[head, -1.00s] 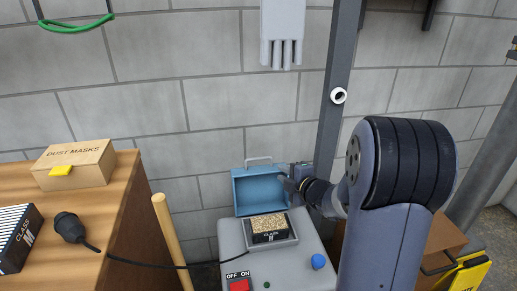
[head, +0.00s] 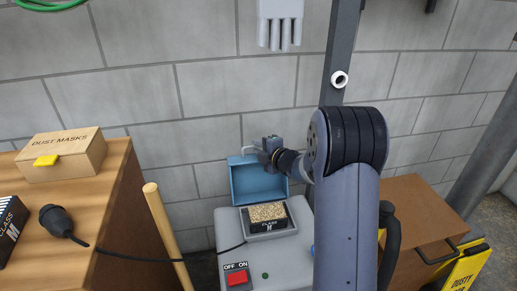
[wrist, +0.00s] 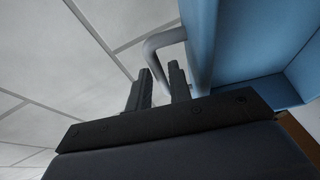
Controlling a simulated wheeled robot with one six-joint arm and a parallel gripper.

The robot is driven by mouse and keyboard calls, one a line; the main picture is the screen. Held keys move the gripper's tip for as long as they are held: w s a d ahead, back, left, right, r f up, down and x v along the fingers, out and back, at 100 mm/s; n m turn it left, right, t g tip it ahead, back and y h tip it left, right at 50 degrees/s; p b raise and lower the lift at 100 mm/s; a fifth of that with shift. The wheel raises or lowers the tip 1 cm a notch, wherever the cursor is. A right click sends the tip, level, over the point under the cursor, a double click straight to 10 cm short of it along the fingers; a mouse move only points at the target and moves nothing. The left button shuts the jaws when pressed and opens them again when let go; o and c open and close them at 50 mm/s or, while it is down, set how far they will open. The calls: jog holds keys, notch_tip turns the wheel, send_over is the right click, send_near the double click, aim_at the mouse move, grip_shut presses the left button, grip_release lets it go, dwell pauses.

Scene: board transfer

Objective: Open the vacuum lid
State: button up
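The blue vacuum lid (head: 258,182) stands raised at the back of the grey vacuum (head: 229,238), and its inside faces me. Its grey handle (head: 246,149) sticks out at the top edge. In the wrist view the lid (wrist: 240,45) is at the upper right and the handle (wrist: 163,40) bends down behind my fingers. My gripper (head: 268,149) is at the lid's top edge, beside the handle. In the wrist view my gripper (wrist: 161,80) has its two fingers apart, with the handle's lower end near the gap. I cannot tell whether they touch it.
The filter (head: 266,215) sits in the vacuum's opening, with a red switch (head: 237,278) in front. A wooden bench (head: 88,213) with a dust mask box (head: 63,155) stands at left. A wooden pole (head: 165,232) leans between. A grey post (head: 334,110) rises behind my arm.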

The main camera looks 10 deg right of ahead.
jog(key=shift+c, duration=0.6)
grip_shut()
jog(key=shift+f+b, duration=0.15)
jog(key=shift+b, duration=0.3)
jog(key=shift+s+t+b, duration=0.3)
jog(key=shift+s+b, duration=0.2)
jog(key=shift+b, duration=0.7)
jog(key=s+b, duration=0.1)
jog(key=b, duration=0.1)
jog(key=s+t+b, duration=0.1)
jog(key=b, duration=0.2)
jog(key=shift+s+r+n+y, duration=0.15)
jog(key=shift+r+n+y, duration=0.2)
jog(key=shift+n+y, duration=0.05)
jog(key=shift+s+r+t+b, duration=0.4)
jog(key=shift+s+b, duration=0.15)
jog(key=shift+b, duration=0.3)
